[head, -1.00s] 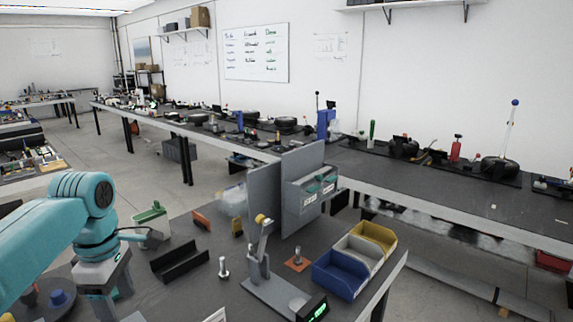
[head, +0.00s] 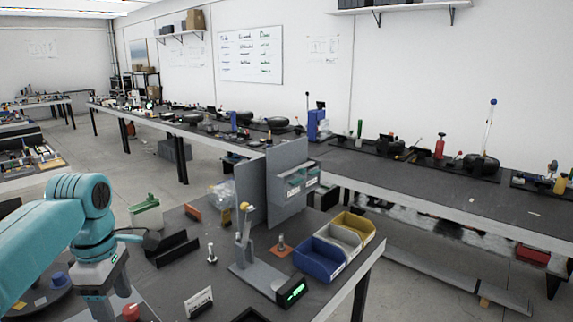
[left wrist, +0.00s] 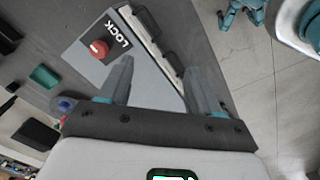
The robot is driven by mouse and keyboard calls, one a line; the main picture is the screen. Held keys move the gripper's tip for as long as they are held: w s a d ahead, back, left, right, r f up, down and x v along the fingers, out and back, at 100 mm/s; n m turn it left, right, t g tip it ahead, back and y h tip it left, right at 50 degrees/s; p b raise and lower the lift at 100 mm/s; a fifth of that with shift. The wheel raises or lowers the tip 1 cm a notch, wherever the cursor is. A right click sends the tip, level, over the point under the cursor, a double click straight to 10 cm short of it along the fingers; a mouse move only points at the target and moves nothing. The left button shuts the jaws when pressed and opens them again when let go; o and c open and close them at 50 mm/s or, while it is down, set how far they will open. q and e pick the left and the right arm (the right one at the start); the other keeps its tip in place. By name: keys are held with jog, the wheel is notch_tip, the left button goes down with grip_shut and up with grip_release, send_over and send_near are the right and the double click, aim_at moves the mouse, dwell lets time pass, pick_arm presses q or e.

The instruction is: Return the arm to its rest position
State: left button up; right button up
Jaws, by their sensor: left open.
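My teal left arm (head: 75,205) comes in from the left in the head view, bent downward over the near bench. My left gripper (left wrist: 157,80) shows in the left wrist view with its two grey fingers apart and nothing between them. It is over a grey panel with a LOCK label (left wrist: 117,34) and a red button (left wrist: 99,48). The red button also shows at the bottom of the head view (head: 130,312). I cannot tell the gap between fingers and panel. My right gripper is in neither view.
The near bench holds a grey stand (head: 246,250), a display with green digits (head: 292,291), a blue bin (head: 318,262), a black angled tray (head: 172,248) and a green-topped box (head: 146,210). A long bench (head: 420,185) runs along the wall. Floor shows between benches.

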pick_arm(q)
jog(key=s+d+f+m+g+h, duration=0.1)
jog(key=s+d+f+m+g, duration=0.15)
jog(key=f, duration=1.05)
jog(key=s+d+f+m+g, duration=0.1)
jog(key=s+d+f+g, duration=0.25)
jog(key=f, duration=0.95)
jog(key=s+d+f+m+t+h, duration=0.15)
jog(key=s+d+f+m, duration=0.25)
jog(key=s+d+f, duration=0.5)
jog(key=s+d+f+m+t+h, duration=0.15)
jog(key=s+d+f+m, duration=0.3)
jog(key=s+f, duration=0.45)
jog(key=w+m+t, duration=0.1)
jog(key=m+t, duration=0.1)
jog(key=m, duration=0.1)
jog(key=w+m+t, duration=0.1)
jog(key=m, duration=0.1)
jog(key=shift+w+a+r, duration=0.25)
jog(key=shift+w+a, duration=0.1)
jog(key=c, duration=0.4)
